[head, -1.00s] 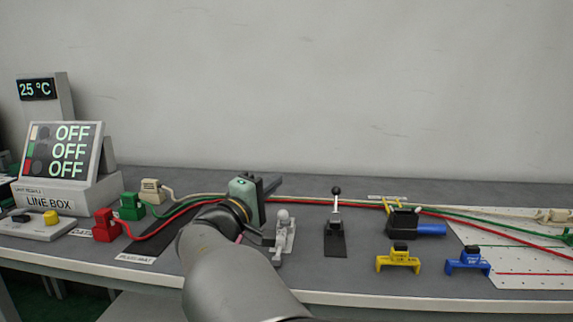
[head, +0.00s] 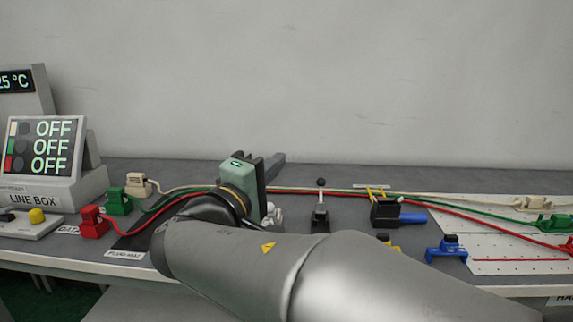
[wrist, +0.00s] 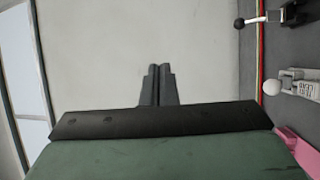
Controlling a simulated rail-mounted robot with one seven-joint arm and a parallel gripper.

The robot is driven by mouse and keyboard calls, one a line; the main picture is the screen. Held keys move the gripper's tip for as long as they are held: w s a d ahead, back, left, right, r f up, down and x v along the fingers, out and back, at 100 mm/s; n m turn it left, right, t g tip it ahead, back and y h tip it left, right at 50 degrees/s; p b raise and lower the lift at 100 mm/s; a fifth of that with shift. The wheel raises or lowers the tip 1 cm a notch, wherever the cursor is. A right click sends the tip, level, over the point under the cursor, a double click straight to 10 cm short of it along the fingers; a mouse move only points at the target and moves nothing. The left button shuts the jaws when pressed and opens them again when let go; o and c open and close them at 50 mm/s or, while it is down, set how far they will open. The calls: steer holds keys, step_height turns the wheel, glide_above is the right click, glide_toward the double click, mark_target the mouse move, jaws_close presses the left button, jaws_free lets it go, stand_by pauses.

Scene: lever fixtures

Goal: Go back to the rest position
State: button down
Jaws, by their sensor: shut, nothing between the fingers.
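My gripper (head: 277,163) is above the back half of the bench, pointing away toward the wall, with nothing in it. In the wrist view, its two dark fingers (wrist: 157,68) are together before the plain wall. My arm crosses the lower middle and right of the head view. It partly hides a white-knobbed lever (head: 273,214). That lever (wrist: 290,84) also shows at the right of the wrist view, apart from the fingers. A black-knobbed lever (head: 321,200) stands upright right of my gripper.
The line box (head: 72,190) at left reads OFF on three lines. Red (head: 93,223), green (head: 119,203) and cream (head: 139,184) plugs trail cables rightward behind the levers. A black and blue tool (head: 388,211) and a blue bracket (head: 447,250) lie near the pegboard (head: 490,230).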

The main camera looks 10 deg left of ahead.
steer(key=s+d+f+m+g+p, duration=0.1)
steer(key=d+f+m+g+p, duration=0.1)
steer(key=d+g+p, duration=0.55)
steer(key=s+d+f+m+g+p, duration=0.1)
steer(key=d+f+g+p, duration=0.3)
steer(key=d, duration=0.7)
steer(key=s+d+m+g+y+p, duration=0.25)
steer(key=s+d+g+p, duration=0.2)
steer(key=s+p, duration=0.35)
steer(key=s+r+m+g+y+p, duration=0.1)
steer(key=s+m+y+p, duration=0.5)
steer(key=s+p, duration=0.3)
steer(key=shift+s+a+r+g, duration=0.25)
steer(key=shift+s+a+g, duration=0.15)
steer(key=shift+s, duration=0.6)
steer(key=shift+y, duration=0.25)
